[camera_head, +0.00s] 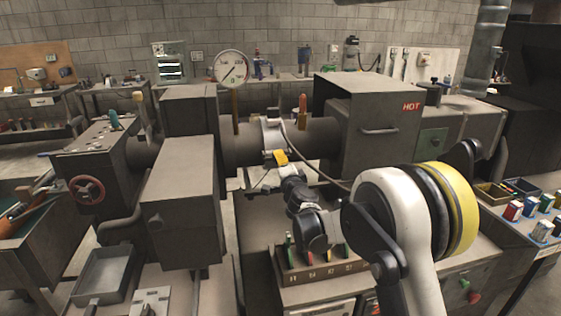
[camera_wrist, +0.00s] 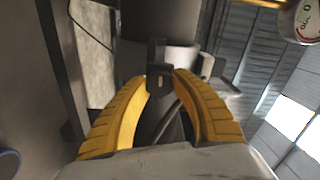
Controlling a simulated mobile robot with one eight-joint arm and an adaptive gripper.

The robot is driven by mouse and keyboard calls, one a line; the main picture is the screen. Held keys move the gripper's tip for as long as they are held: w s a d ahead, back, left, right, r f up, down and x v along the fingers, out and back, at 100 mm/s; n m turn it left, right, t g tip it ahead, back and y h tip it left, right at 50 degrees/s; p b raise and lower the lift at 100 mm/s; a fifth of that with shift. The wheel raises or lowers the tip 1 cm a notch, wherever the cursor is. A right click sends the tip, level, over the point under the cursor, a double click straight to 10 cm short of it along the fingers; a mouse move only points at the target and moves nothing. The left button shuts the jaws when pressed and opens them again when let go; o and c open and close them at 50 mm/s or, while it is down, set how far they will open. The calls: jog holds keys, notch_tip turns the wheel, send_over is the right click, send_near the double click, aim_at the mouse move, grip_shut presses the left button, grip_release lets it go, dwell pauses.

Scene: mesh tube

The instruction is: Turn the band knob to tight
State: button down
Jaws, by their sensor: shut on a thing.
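The light metal band (camera_head: 270,134) wraps around the dark horizontal tube (camera_head: 322,134), between the housings. My gripper (camera_head: 281,158) is at the underside of the band, with a yellow finger showing there. The knob sits against the dark cylinder above. In the head view the knob is hidden behind my gripper, and its turn position cannot be told.
A box marked HOT (camera_head: 385,110) stands right of the band. A dial gauge (camera_head: 231,68) rises behind the tube. A thin cable hangs from the band past my arm. A rack of coloured handles (camera_head: 298,275) stands below my wrist. A red handwheel (camera_head: 87,188) is far left.

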dwell(0.4)
jog(key=c, duration=1)
grip_release()
jog(key=shift+c, duration=0.2)
jog(key=v, duration=1.2)
jog(key=shift+r, duration=0.1)
